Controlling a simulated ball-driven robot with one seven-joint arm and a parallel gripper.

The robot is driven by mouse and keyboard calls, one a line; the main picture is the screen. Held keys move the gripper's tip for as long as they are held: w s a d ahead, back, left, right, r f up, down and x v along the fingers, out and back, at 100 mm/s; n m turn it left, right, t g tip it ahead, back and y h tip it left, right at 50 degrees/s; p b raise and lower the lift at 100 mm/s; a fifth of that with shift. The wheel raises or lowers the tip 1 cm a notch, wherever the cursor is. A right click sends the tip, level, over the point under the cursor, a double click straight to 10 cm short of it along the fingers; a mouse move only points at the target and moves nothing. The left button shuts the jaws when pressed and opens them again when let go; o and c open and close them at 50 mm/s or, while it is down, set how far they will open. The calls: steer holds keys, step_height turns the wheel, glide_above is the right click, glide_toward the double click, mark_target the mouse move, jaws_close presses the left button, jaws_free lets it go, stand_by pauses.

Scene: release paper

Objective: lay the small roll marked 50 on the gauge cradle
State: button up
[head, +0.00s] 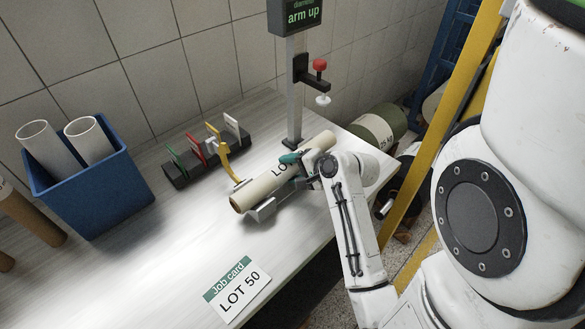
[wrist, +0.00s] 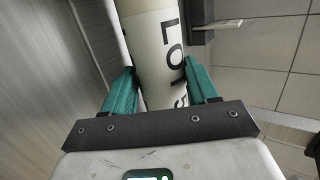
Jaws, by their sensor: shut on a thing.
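The cream roll (head: 251,193) is printed "LO…" in the head view; its number is hidden by my gripper. In the wrist view the roll (wrist: 160,60) shows "LOT 5", with the rest cut off. My gripper (head: 304,162) is shut on the roll near its right end, with one teal finger on each side; the fingers also show in the wrist view (wrist: 160,85). The grey metal gauge cradle (head: 263,211) shows just under the roll's front side. The roll lies along it, but I cannot tell if they touch.
The gauge post (head: 295,95) carries a display reading "arm up" and a raised red-knobbed arm (head: 318,80). A dark rack (head: 177,176) with coloured tabs stands behind left. A blue bin (head: 95,205) holds two white rolls. A job card (head: 237,291) reads "LOT 50". The table's front left is clear.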

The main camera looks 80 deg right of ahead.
steer(key=shift+f, duration=0.15)
steer(key=o, duration=1.5)
steer(key=v, duration=1)
steer(key=shift+s+a+r, duration=0.15)
steer(key=shift+s+r, duration=0.1)
